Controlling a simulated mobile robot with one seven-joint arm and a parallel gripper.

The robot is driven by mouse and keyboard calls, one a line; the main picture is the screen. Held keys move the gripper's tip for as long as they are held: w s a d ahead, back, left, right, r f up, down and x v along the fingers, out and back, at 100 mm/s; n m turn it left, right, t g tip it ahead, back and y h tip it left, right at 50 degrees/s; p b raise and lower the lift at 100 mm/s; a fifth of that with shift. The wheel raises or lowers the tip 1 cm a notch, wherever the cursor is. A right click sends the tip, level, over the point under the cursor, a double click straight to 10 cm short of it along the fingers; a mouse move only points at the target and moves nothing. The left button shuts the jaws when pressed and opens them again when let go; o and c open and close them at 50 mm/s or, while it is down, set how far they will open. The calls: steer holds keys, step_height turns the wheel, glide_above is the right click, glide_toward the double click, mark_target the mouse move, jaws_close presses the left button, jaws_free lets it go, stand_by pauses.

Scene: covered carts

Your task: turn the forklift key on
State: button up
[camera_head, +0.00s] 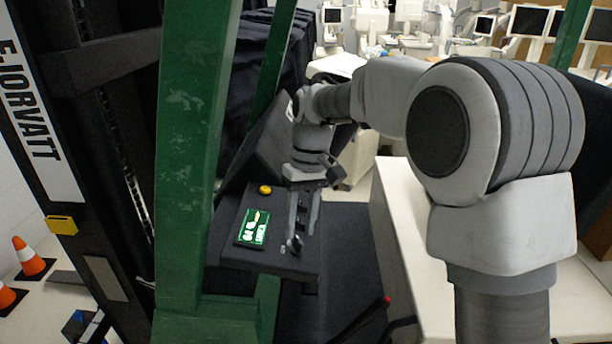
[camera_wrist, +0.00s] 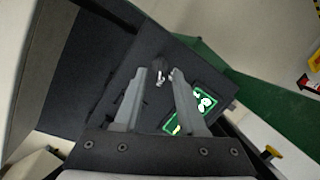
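The forklift's black control panel (camera_head: 275,262) holds a small key switch (camera_head: 294,243) near its front right. In the wrist view, the key (camera_wrist: 161,78) is a small light metal piece at a dark round lock (camera_wrist: 158,65). My gripper (camera_head: 304,228) points down over the panel with its two fingers spread. In the wrist view my gripper (camera_wrist: 159,74) is open, and the key shows between the fingertips with a gap on each side. I cannot tell how far the tips are above it. The fingers partly hide the panel.
A green lit display (camera_head: 253,228) and a yellow button (camera_head: 265,190) sit left of the gripper on the panel. A green forklift post (camera_head: 196,150) stands to the left. A white cart top (camera_head: 395,215) lies to the right. Orange cones (camera_head: 30,258) stand far left.

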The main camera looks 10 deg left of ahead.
steer(key=p+v, duration=0.1)
steer(key=v, duration=1.3)
steer(key=shift+r, duration=0.2)
steer(key=shift+d, duration=0.1)
steer(key=s+d+r+m+t, duration=0.1)
steer(key=s+d+m+t, duration=0.3)
steer(key=s+d, duration=0.75)
steer(key=s+d+f+m+t+h+b, duration=0.1)
steer(key=s+d+f+m+t, duration=0.1)
steer(key=s+d+f, duration=0.6)
steer(key=s+f+t, duration=0.1)
steer(key=s, duration=0.3)
steer(key=shift+m+t, duration=0.4)
